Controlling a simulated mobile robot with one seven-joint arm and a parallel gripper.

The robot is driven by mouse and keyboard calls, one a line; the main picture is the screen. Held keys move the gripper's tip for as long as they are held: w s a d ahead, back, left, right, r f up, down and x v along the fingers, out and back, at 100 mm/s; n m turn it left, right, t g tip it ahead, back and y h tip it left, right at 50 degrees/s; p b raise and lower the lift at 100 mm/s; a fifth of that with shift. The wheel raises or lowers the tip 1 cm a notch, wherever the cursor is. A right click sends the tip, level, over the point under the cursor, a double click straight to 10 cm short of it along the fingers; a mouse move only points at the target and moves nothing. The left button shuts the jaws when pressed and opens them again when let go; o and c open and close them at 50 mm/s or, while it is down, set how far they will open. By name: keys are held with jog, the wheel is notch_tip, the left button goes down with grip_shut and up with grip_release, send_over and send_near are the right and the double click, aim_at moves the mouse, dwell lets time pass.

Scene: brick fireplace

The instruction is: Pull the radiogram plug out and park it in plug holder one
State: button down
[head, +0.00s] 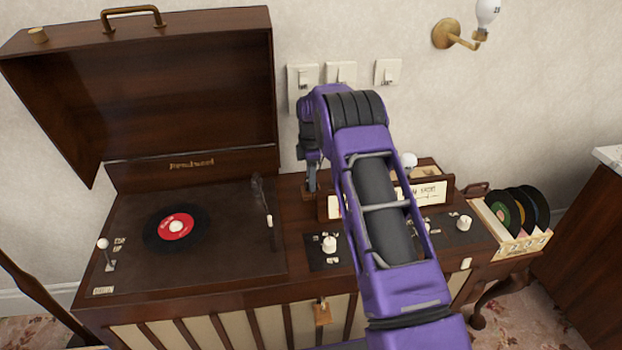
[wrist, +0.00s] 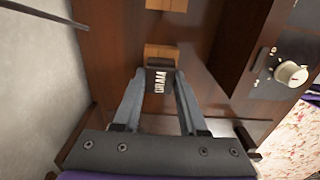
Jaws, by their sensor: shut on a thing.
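My gripper (wrist: 160,82) is shut on a dark plug (wrist: 158,87) with white lettering that seems to read GRAM. A small wooden block (wrist: 160,51) lies directly beyond the plug in the wrist view; I cannot tell whether the plug sits in it or only touches it. Another wooden block (wrist: 166,4) is at the top edge of that view. In the head view my gripper (head: 311,182) points down at the back of the radiogram cabinet (head: 205,265), right of the open lid. The plug is not clear there, and my arm hides part of the cabinet top.
A turntable with a record (head: 168,228) is on the left, under the raised lid (head: 150,85). Knobs (head: 329,243) and a label card (head: 430,192) are near my arm. A record rack (head: 510,232) stands right. Wall switches (head: 303,77) and a lamp (head: 458,34) are behind.

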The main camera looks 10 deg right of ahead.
jog(key=shift+f, duration=0.45)
jog(key=shift+c, duration=1.9)
grip_release()
jog(key=shift+r, duration=0.15)
notch_tip(320, 180, up, 17)
jog(key=p, duration=0.2)
jog(key=shift+r, duration=0.1)
